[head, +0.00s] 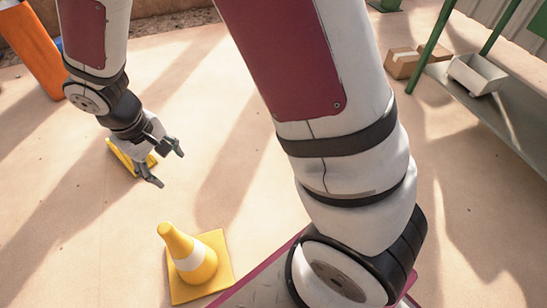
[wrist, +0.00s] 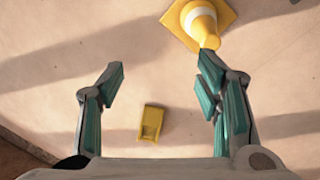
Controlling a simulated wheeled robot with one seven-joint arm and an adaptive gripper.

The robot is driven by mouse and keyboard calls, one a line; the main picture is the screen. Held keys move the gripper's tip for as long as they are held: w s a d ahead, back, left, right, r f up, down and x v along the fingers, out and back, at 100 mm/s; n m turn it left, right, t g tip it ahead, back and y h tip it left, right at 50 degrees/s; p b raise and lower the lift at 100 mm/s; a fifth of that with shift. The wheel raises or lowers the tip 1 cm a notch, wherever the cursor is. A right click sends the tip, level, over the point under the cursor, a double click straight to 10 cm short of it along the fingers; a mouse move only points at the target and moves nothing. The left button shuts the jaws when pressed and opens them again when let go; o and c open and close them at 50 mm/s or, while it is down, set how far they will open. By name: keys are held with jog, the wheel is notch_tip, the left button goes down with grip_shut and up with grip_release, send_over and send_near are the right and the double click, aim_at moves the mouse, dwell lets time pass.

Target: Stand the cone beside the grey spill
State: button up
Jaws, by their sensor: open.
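The yellow cone (head: 203,263) with a white band and square yellow base stands upright on the floor, in the lower left of the head view. In the wrist view the cone (wrist: 201,24) is at the top edge, partly cut off, near the right finger. My gripper (head: 167,165) is open and empty, above the floor and beyond the cone in the head view. Both fingers show apart in the wrist view (wrist: 161,72), with bare floor between their tips. I see no grey spill in either view.
A small yellow object (wrist: 151,123) lies on the floor below my gripper; it is partly hidden in the head view (head: 120,156). An orange post (head: 33,50) stands at far left. A green-legged grey shelf (head: 500,105) holding a bin (head: 478,74), and cardboard boxes (head: 402,63), are at right.

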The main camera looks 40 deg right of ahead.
jog(key=s+d+r+m, duration=0.1)
jog(key=s+d+r, duration=0.45)
jog(key=r, duration=0.25)
jog(key=s+d+r+m, duration=0.2)
jog(key=s+d+r, duration=0.35)
jog(key=r, duration=0.25)
jog(key=s+d+r+y, duration=0.1)
jog(key=s+r, duration=0.2)
jog(key=s, duration=1.5)
jog(key=shift+d+r+m+y, duration=0.2)
jog(key=shift+d+m+y, duration=0.1)
jog(key=shift+m, duration=0.1)
notch_tip(320, 180, up, 29)
jog(key=t+p, duration=0.3)
jog(key=p, duration=2.4)
jog(key=shift+d+t, duration=0.3)
jog(key=shift+w+r, duration=0.1)
